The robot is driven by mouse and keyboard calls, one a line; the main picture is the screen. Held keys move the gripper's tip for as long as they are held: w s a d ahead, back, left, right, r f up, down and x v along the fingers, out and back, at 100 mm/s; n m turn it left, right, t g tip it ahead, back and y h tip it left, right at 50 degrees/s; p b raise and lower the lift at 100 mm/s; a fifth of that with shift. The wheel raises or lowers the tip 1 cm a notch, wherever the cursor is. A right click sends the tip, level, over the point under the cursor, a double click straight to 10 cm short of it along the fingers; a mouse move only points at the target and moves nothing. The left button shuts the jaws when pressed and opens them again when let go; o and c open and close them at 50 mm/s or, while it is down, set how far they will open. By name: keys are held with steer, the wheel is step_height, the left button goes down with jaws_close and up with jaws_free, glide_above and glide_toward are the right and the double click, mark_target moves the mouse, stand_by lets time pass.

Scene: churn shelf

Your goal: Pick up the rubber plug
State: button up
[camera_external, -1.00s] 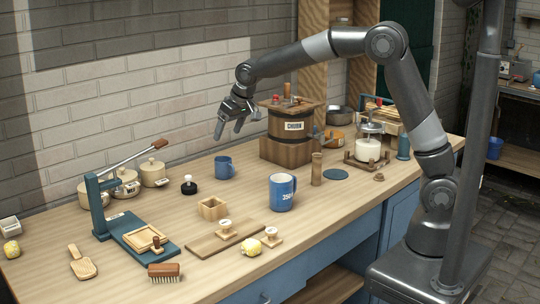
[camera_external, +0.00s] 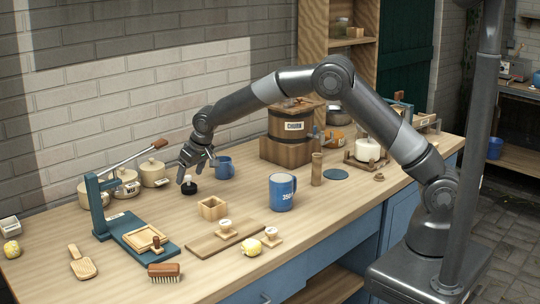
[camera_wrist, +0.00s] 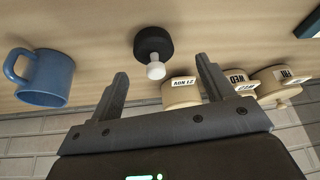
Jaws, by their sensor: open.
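The rubber plug, a black round body with a white knob, stands upright on the bench left of the small blue mug (camera_external: 225,167). In the external view its body (camera_external: 189,189) shows just below my gripper (camera_external: 195,172). In the wrist view the plug (camera_wrist: 152,42) is at the top centre, its white knob toward the gap between my fingers (camera_wrist: 162,68). My gripper is open and empty, above and close to the plug. The fingers appear apart from it.
A wooden box (camera_external: 212,208) and large blue mug (camera_external: 282,192) stand in front. The wooden churn (camera_external: 290,125) is behind right.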

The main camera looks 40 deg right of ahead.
mark_target(190, 177)
steer(key=x, duration=0.5)
steer(key=shift+d, duration=0.3)
steer(key=shift+c, duration=0.5)
steer(key=c, duration=0.9)
steer(key=shift+c, duration=0.2)
